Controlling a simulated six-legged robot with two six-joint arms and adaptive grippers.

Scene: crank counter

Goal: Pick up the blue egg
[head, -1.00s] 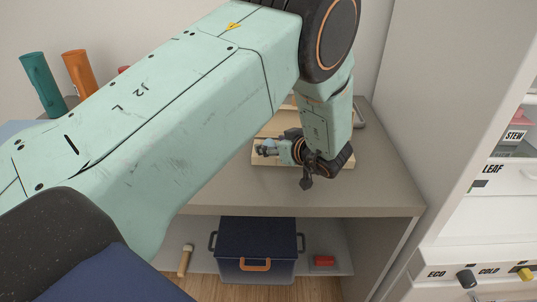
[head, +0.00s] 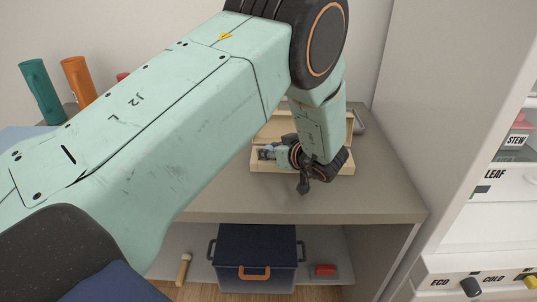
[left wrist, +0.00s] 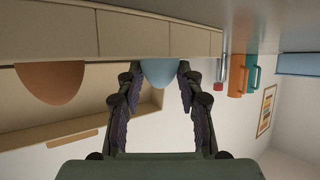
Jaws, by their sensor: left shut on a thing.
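The blue egg (left wrist: 158,72) is in the left wrist view, between the two dark fingers of my left gripper (left wrist: 157,88). The fingers close on it from both sides, and its upper part in the picture is cut off by the box edge. A brown egg (left wrist: 50,82) sits to the left, apart from the gripper. In the head view my left gripper (head: 266,153) is low at the open wooden box (head: 312,172) on the counter; the eggs cannot be made out there. My right gripper is not in view.
The grey counter (head: 370,190) has bare room in front of the box. Teal (head: 40,92) and orange (head: 78,80) mugs stand at the back left. A dark blue bin (head: 256,245), a wooden-handled tool and a red item are on the shelf below. A white dispenser stands right.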

